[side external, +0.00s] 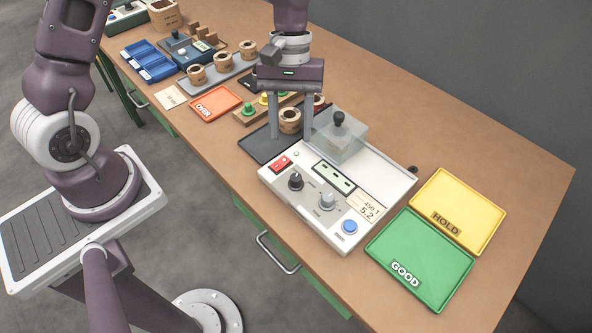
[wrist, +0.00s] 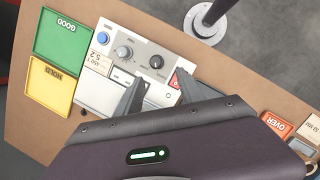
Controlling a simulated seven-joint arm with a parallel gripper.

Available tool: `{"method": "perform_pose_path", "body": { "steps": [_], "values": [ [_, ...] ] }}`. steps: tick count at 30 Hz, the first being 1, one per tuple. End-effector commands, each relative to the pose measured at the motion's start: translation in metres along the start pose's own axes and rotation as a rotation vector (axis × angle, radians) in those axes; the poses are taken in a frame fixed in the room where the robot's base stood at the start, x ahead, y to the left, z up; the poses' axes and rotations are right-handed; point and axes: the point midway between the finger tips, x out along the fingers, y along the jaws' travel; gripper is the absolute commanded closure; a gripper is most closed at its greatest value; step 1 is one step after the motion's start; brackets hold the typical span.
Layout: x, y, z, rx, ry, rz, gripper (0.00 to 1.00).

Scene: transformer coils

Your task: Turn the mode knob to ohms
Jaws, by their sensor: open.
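The white meter box (side external: 275,188) stands on the bench with a black knob (side external: 295,181) and a grey knob (side external: 327,200) on its sloping front panel. Both also show in the wrist view, the black knob (wrist: 156,62) nearer the fingers and the grey knob (wrist: 124,52) to its left. The panel lettering is too small to read, so I cannot tell which is the mode knob. My gripper (side external: 290,138) points down, open, behind the box's left end in the side view. In the wrist view its two fingertips (wrist: 160,80) are apart, with neither knob between them.
A clear cover with a black handle (side external: 338,118) sits on the box's back, close to my right finger. A wound coil (side external: 290,121) appears between my fingers in the side view. The green GOOD tray (side external: 420,250) and yellow HOLD tray (side external: 459,207) lie right of the box.

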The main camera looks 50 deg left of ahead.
Motion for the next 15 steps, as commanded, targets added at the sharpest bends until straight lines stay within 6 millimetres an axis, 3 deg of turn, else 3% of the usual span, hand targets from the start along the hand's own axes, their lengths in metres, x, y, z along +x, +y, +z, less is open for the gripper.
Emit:
{"method": "perform_pose_path", "body": {
  "steps": [1, 3, 15],
  "values": [
    [0.016, 0.004, -0.004, -0.038, -0.043, -0.001, 0.54],
    [0.030, 0.008, -0.006, -0.079, -0.080, 0.000, 0.54],
    [0.096, 0.009, -0.001, -0.102, -0.101, -0.003, 0.54]
  ]
}}
